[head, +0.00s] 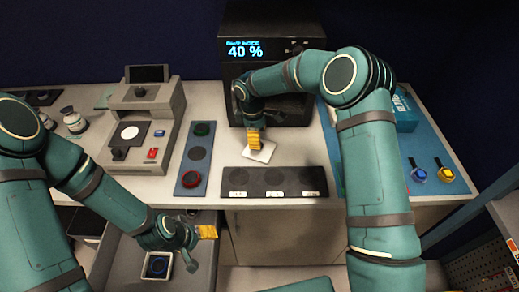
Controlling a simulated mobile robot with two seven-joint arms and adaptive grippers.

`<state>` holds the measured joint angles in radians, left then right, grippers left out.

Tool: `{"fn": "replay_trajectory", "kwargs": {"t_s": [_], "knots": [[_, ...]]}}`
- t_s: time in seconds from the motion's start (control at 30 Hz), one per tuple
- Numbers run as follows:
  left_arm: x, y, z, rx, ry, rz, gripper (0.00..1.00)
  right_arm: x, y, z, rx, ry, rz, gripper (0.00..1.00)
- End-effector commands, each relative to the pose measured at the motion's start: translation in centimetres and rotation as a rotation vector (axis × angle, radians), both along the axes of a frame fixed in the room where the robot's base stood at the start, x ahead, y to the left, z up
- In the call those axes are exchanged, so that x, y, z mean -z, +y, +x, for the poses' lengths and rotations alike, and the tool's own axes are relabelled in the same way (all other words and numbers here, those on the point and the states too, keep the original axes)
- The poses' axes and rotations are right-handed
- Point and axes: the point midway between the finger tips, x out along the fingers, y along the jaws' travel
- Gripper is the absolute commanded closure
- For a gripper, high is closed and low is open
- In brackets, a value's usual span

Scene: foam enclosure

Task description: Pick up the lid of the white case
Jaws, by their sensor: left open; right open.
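A small flat white square piece (262,152), which looks like the lid, lies on the table in front of the black machine. My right gripper (254,145) points down just above its left part, with its yellow fingertips close together in this view; I cannot tell whether they touch it. A small white open-topped case (146,275) with a dark round thing inside sits low in the open drawer at the front left. My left gripper (207,233) is open, to the upper right of that case, its yellow fingertips pointing right and holding nothing visible.
The black machine (242,95) with a "40 %" display stands behind my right gripper. A dark tray (275,181) lies along the front edge. A blue mat (435,150) is at the right.

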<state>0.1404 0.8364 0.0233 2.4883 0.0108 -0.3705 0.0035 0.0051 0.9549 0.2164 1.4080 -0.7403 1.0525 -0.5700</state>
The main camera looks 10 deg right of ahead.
Motion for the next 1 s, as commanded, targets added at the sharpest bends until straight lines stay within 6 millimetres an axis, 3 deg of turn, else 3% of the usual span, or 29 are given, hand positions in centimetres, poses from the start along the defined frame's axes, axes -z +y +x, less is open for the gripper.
{"fn": "replay_trajectory", "kwargs": {"t_s": [0.27,0.53,0.57,0.7,0.73,1.0], "knots": [[-0.1,0.0,0.0,0.000,0.000,0.000,0.34,3.9,-0.5,-0.1,-0.001,0.002,0.000,0.39],[-0.2,0.0,0.0,0.000,0.000,0.000,0.34,4.3,-0.5,-0.1,-0.001,0.000,0.000,0.39],[-0.2,0.0,0.0,0.000,0.000,0.000,0.34,4.3,-0.6,-0.1,-0.001,0.000,0.000,0.44],[-0.2,0.0,0.0,0.000,0.000,0.000,0.34,4.3,-0.6,-0.1,-0.001,0.000,0.000,0.93],[-0.2,0.0,0.0,0.000,0.000,0.000,0.34,4.3,-0.6,-0.1,-0.001,0.000,0.000,1.00],[-0.2,0.0,0.0,0.000,0.000,0.000,0.34,4.3,-0.6,-0.1,-0.001,0.000,0.000,1.00]]}}
